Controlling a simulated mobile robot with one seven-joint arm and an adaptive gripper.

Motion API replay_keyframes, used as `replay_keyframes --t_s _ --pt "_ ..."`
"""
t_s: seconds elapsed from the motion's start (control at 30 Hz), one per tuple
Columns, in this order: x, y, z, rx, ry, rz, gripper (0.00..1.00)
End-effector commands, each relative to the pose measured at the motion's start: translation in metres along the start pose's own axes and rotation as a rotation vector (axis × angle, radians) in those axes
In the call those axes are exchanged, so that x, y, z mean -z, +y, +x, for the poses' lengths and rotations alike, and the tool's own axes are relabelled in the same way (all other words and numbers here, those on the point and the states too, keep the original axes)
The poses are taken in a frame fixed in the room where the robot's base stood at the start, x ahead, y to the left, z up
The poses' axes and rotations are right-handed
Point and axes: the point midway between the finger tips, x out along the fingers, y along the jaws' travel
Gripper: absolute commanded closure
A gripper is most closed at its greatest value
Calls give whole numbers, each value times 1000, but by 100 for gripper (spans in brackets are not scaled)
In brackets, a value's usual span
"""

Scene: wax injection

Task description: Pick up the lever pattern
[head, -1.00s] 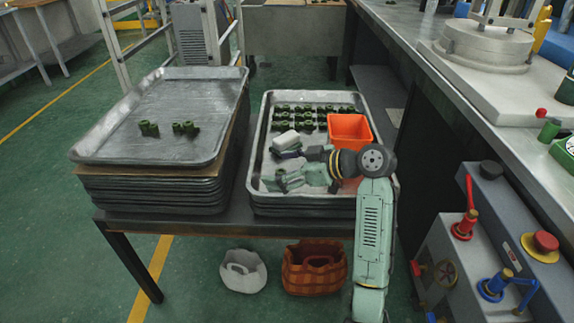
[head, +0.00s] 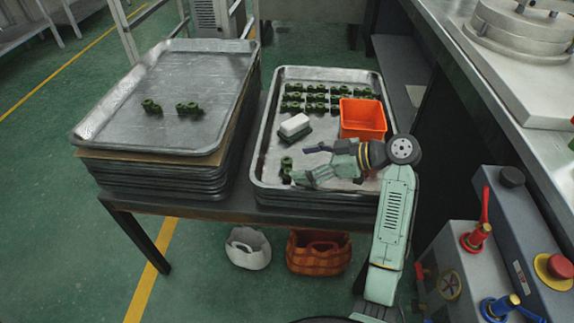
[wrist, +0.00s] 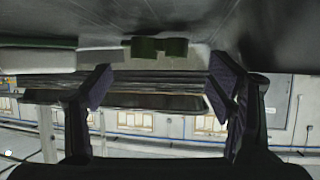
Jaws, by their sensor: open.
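A dark green lever pattern (head: 286,168) lies alone in the front left part of the right tray (head: 262,150). My gripper (head: 302,165) is low over this tray, just right of that pattern, with its fingers apart and nothing between them. In the wrist view a green pattern (wrist: 156,47) with two round ends lies ahead, between the lines of the two fingers (wrist: 160,90). Several more lever patterns (head: 316,97) stand in rows at the back of the right tray. A few others (head: 187,107) lie on the left tray (head: 200,72).
An orange bin (head: 363,119) stands in the right tray, behind my wrist. A white block-like item with a dark base (head: 294,125) lies behind my gripper. The left tray tops a tall stack. A grey machine (head: 490,240) stands at the right.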

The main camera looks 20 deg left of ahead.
Motion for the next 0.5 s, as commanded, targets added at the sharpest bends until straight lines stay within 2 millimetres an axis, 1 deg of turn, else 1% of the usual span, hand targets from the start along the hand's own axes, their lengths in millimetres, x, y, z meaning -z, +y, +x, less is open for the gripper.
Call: replay_keyframes --t_s 0.1,0.23,0.33,0.5 --pt "0 -1 19 8 -1 3 23" --pt "-2 -1 38 9 -1 1 23" --pt "-3 -1 45 8 -2 2 23" --pt "-4 -1 47 7 -2 1 23"
